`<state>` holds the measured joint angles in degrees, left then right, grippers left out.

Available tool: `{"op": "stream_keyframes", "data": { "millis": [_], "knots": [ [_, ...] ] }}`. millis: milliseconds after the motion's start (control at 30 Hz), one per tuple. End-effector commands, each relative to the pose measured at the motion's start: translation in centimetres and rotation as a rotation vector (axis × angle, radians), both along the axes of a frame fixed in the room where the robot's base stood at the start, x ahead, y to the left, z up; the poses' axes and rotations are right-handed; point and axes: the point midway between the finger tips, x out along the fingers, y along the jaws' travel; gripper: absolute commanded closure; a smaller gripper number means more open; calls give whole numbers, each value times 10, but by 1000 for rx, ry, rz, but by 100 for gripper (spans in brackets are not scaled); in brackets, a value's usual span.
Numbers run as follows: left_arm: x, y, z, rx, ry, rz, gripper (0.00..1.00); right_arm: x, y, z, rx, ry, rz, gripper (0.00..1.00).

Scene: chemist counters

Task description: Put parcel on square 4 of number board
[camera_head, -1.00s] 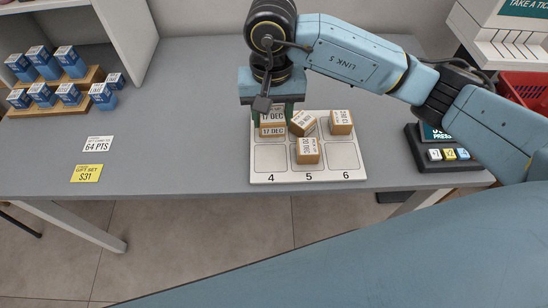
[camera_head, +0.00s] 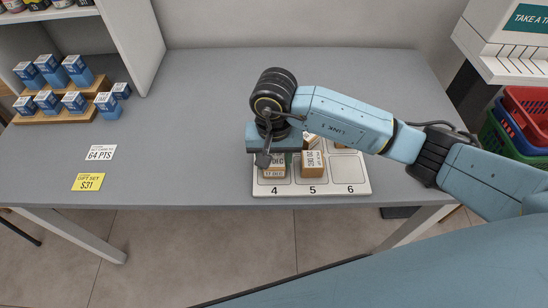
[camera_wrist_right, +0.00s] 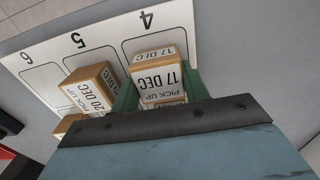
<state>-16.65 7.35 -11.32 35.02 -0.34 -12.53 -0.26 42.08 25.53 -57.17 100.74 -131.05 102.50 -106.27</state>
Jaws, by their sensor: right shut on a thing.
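The parcel (camera_head: 274,173) is a small cardboard box with a white label reading 17 DEC. It is at square 4 of the white number board (camera_head: 330,188), in the front left corner. My right gripper (camera_wrist_right: 158,86) is shut on it, with a green finger on each side in the right wrist view. The parcel's face (camera_wrist_right: 155,78) shows there, beside the printed 4. I cannot tell whether its underside touches the board. The wrist hides part of the board's back row in the head view. My left gripper is not in view.
A 20 DEC parcel (camera_head: 312,168) stands on square 5, close to the right of the held one. Another parcel (camera_head: 312,143) is behind it, partly hidden by my arm. Square 6 (camera_head: 347,173) is bare. Price cards (camera_head: 88,182) and blue boxes (camera_head: 74,102) are to the left.

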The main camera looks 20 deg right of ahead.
Motion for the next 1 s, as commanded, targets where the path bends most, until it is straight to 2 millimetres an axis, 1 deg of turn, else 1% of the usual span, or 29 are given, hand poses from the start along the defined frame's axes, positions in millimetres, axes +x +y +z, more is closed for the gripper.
{"op": "stream_keyframes", "data": {
  "millis": [167, 200, 333, 600, 733, 867, 1000],
  "knots": [
    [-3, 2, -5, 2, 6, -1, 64, 0, 0, -3, 0, 0, 0, 79],
    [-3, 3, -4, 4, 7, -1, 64, 0, 0, -3, 0, 1, 0, 51],
    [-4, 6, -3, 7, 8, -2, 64, 0, 0, -2, 0, 1, 0, 34],
    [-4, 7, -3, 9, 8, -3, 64, 0, 0, -2, 0, 0, 0, 33],
    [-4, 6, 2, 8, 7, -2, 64, 0, 0, 3, 0, 0, 0, 33],
    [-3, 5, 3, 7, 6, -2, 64, 1, 0, 25, 1, -5, 2, 33],
    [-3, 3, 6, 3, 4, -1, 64, 1, -1, 57, -1, -6, 1, 33]
  ]
}}
